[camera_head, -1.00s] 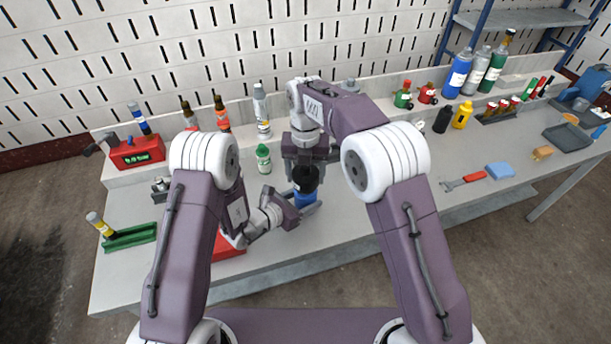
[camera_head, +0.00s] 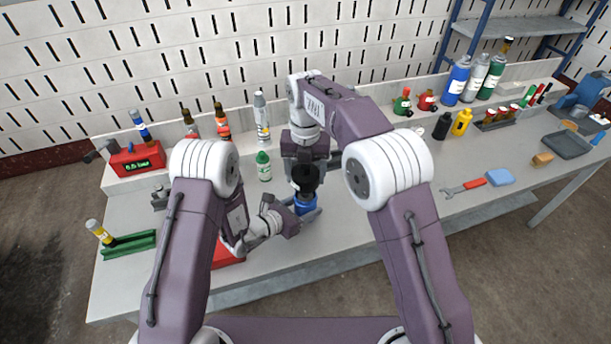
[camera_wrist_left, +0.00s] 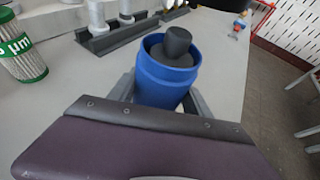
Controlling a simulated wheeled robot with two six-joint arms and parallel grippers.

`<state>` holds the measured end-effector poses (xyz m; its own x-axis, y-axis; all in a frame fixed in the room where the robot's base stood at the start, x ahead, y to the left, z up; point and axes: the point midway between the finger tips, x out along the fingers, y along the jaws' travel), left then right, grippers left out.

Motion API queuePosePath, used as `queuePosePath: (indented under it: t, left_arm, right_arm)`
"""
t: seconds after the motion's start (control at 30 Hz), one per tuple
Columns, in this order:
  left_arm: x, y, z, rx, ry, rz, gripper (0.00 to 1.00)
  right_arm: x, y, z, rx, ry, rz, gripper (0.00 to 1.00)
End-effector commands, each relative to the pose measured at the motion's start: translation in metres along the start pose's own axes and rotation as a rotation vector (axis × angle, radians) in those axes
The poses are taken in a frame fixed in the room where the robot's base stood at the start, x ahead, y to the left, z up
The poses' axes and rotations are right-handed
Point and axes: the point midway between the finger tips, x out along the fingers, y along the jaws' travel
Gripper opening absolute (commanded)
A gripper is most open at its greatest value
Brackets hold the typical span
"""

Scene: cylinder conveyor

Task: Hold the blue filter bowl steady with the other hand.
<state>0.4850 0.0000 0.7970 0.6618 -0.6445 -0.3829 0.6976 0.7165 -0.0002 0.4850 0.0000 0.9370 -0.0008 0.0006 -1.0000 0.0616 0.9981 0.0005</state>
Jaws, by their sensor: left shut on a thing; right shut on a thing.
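The blue filter bowl (camera_head: 306,207) stands upright near the table's front edge, left of the middle. It also shows in the left wrist view (camera_wrist_left: 160,86), with a dark grey round piece (camera_wrist_left: 177,44) inside its open top. My left gripper (camera_head: 303,213) is low and shut on the bowl; its fingers lie on either side of it in the left wrist view (camera_wrist_left: 160,98). My right gripper (camera_head: 304,158) is above the bowl, pointing down and shut on a black piece (camera_head: 305,178). In the head view this piece overlaps the bowl's top; I cannot tell whether they touch.
A red part (camera_head: 226,255) lies left of the bowl, partly hidden by my left arm. A green holder (camera_head: 129,245) is at the far left. A wrench (camera_head: 464,187) and a blue sponge (camera_head: 499,177) lie right; the table between is largely clear.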

Motion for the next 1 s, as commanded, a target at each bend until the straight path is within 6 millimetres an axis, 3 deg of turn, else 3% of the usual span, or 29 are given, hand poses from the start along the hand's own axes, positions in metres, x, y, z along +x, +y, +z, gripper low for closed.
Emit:
queuePosePath:
  t: [0.17, 1.0]
  left_arm:
    - [0.000, 0.000, 0.000, 0.000, -0.001, 0.000, 0.08]
    - [0.000, 0.000, 0.000, 0.000, 0.000, 0.000, 0.08]
  right_arm:
    - [-0.016, 0.000, 0.000, 0.000, -0.002, 0.001, 0.00]
    - [-0.059, 0.000, 0.001, 0.000, -0.002, 0.001, 0.00]
